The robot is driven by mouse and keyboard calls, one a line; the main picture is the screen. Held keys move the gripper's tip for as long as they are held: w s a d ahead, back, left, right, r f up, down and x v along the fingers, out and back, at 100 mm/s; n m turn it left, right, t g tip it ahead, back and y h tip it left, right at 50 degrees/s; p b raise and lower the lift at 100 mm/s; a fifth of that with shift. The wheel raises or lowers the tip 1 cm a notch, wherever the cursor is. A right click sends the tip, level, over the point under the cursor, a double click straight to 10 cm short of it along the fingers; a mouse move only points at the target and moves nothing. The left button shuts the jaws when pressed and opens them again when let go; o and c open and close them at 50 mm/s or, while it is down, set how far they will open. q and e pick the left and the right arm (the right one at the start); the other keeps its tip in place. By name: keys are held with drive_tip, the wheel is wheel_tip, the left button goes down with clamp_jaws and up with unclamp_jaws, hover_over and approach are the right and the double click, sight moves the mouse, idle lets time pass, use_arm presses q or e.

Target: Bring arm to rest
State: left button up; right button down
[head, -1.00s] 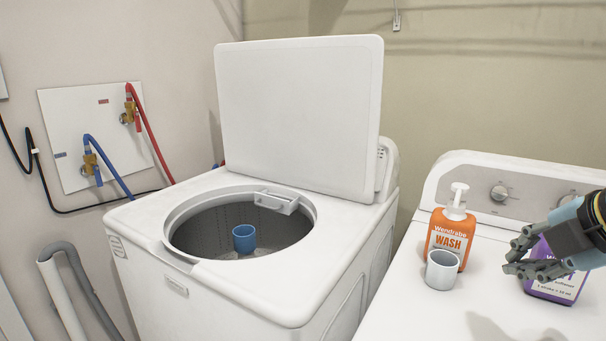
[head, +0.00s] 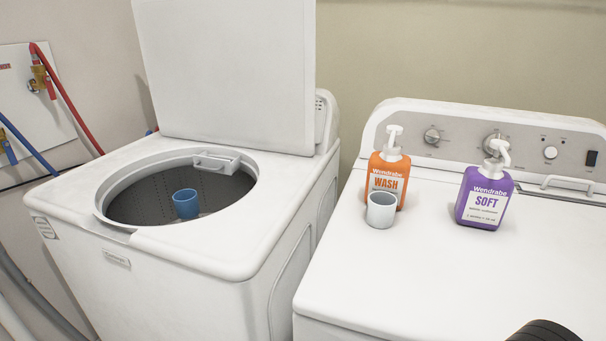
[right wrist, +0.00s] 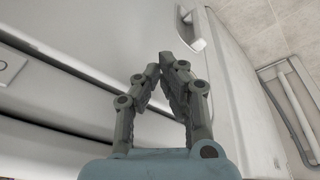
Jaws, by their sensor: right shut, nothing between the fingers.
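My right gripper (right wrist: 162,68) shows in the right wrist view. Its fingertips meet and nothing is between them. It hangs beside a white appliance surface with a handle. In the head view only a dark part of my arm shows at the bottom right edge, and the gripper itself is out of that picture. My left gripper is in neither view.
The open-lidded washer (head: 190,245) stands at left with a blue cup (head: 186,204) inside its drum opening. On the right machine (head: 450,275) stand an orange WASH bottle (head: 389,172), a grey-white cup (head: 381,210) and a purple SOFT bottle (head: 485,200). The machine's front top is clear.

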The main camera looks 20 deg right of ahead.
drive_tip(key=s+d+f+g+b, duration=0.1)
drive_tip(key=s+f+b, duration=0.15)
drive_tip(key=f, duration=0.85)
drive_tip(key=s+d+f+b, duration=0.1)
drive_tip(key=s+f, duration=0.2)
drive_tip(key=f, duration=0.8)
drive_tip(key=s+f+g+b, duration=0.1)
drive_tip(key=s+f+b, duration=0.1)
drive_tip(key=s+f, duration=1.3)
drive_tip(key=shift+s+d, duration=0.2)
drive_tip(key=shift+s, duration=0.6)
